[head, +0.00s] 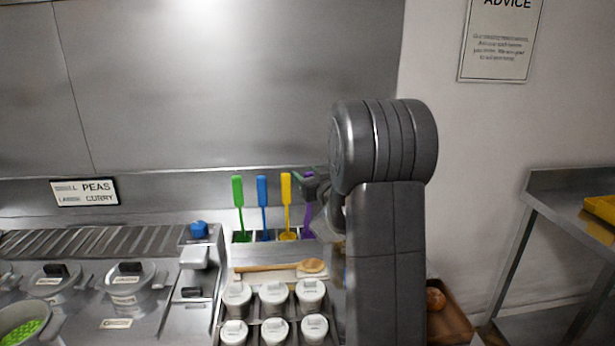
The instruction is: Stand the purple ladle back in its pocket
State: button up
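The purple ladle (307,220) is upright at the right end of a row of utensils at the back of the counter. Its upper handle is hidden behind my gripper (311,184), and part of it lies behind my arm. My gripper is at the height of the handle tops, touching or just in front of the purple handle. The fingers are small and dark, so I cannot tell whether they are closed on it. The utensil rack (270,255) has a metal front. Whether the ladle's lower end is inside its pocket is not clear.
Green (238,205), blue (263,207) and yellow (286,205) utensils stand to the left. A wooden spoon (270,267) lies in front of the rack, with several lidded white pots (273,297) nearer. A brown tray (449,315) is right of my arm.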

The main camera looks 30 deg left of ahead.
jog(key=shift+r, duration=0.1)
jog(key=shift+r, duration=0.15)
jog(key=b+v, duration=0.1)
jog(key=v, duration=1.1)
jog(key=shift+b, duration=0.35)
jog(key=shift+a, duration=0.1)
